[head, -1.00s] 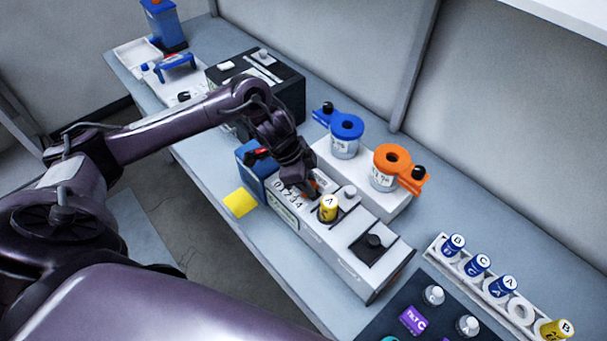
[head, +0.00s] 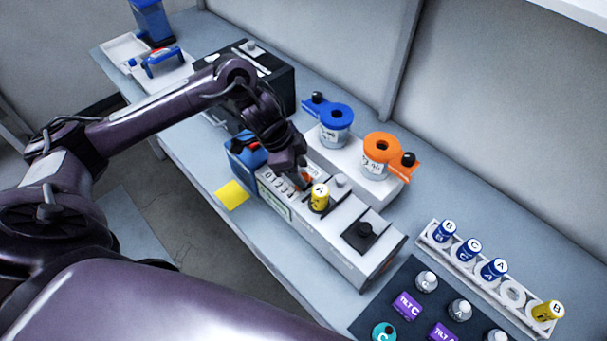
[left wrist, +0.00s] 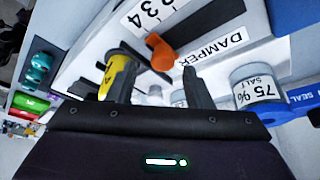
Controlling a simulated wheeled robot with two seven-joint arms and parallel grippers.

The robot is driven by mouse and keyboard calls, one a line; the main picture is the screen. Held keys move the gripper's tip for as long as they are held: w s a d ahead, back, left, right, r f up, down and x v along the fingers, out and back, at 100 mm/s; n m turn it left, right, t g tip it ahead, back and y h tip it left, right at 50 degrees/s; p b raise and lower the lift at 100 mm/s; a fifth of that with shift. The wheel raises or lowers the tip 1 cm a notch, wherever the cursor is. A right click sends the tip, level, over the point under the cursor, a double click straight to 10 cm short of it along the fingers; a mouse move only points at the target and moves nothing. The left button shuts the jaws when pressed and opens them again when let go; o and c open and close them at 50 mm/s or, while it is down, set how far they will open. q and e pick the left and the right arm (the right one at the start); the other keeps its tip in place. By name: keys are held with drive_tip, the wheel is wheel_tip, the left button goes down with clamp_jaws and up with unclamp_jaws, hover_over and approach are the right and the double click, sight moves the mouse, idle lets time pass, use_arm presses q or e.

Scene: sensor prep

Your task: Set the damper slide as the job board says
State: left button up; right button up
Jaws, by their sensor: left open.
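The damper slide's orange knob (left wrist: 160,52) shows in the left wrist view, beside the DAMPER label (left wrist: 212,48) and a printed number scale (left wrist: 150,12). I cannot tell which number it stands at. In the head view the scale (head: 279,185) is on top of the long grey unit (head: 330,240). My left gripper (head: 301,180) is over that unit by the scale. In the left wrist view its open fingers (left wrist: 155,75) stand on either side of the knob's line, and I see no contact. My right gripper is out of view. I cannot pick out the job board for certain.
A yellow vial marked A (head: 319,198) stands in the unit close to my left gripper. Blue-lidded (head: 334,125) and orange-lidded (head: 380,155) jars stand behind. A dark board with purple TILT C tags (head: 407,306) and a vial rack (head: 480,270) lie at lower right.

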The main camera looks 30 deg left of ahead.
sight(293, 186)
use_arm(q)
drive_tip(key=v, duration=0.5)
drive_tip(key=shift+s+d+r+b, duration=0.1)
drive_tip(key=shift+d+r+b, duration=0.1)
drive_tip(key=shift+b, duration=0.2)
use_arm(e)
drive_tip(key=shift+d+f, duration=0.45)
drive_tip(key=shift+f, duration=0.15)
use_arm(q)
drive_tip(key=shift+f, duration=0.1)
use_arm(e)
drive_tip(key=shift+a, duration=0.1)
